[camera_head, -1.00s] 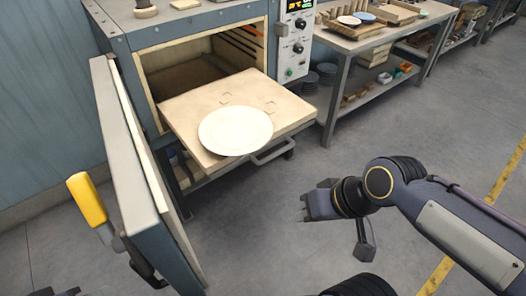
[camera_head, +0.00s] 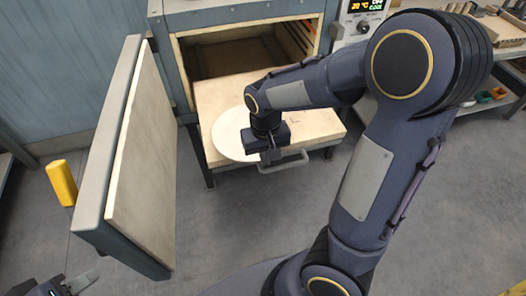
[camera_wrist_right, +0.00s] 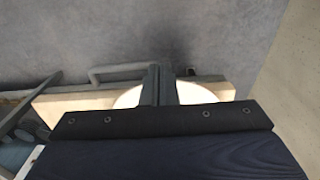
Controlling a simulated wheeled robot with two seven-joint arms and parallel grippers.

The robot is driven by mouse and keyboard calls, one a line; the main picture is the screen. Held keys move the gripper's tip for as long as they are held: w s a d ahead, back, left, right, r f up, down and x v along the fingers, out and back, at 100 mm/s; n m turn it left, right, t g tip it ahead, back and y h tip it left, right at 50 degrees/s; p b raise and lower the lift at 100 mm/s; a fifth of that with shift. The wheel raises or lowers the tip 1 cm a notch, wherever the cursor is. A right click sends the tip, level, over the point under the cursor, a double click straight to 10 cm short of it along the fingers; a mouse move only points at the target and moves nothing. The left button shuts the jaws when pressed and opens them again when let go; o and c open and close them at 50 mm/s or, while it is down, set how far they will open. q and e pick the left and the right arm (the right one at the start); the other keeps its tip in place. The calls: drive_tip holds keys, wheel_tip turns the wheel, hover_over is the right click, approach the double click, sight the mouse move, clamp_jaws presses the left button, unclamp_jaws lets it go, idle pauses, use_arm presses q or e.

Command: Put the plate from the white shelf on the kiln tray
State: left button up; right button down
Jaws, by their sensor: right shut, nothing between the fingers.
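The white plate (camera_head: 228,136) lies flat on the tan kiln tray (camera_head: 222,92), near its front edge. The tray extends out of the open kiln (camera_head: 235,62). My right gripper (camera_head: 270,158) hangs over the plate's right front part in the head view, shut and empty, and covers part of it. In the right wrist view its fingers (camera_wrist_right: 158,86) are together, with the plate (camera_wrist_right: 198,93) behind them; contact cannot be told. My left gripper (camera_head: 80,284) is at the bottom left corner, partly cut off; its opening is unclear. The white shelf is not identifiable.
The tray's metal handle (camera_head: 285,163) sticks out in front. A workbench (camera_head: 505,28) stands at the right. The floor in front is clear.

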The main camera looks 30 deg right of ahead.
drive_tip(key=w+d+f, duration=0.1)
drive_tip(key=w+f, duration=0.2)
drive_tip(key=f, duration=0.4)
drive_tip(key=shift+w+f, duration=0.35)
drive_tip(key=shift+w, duration=0.05)
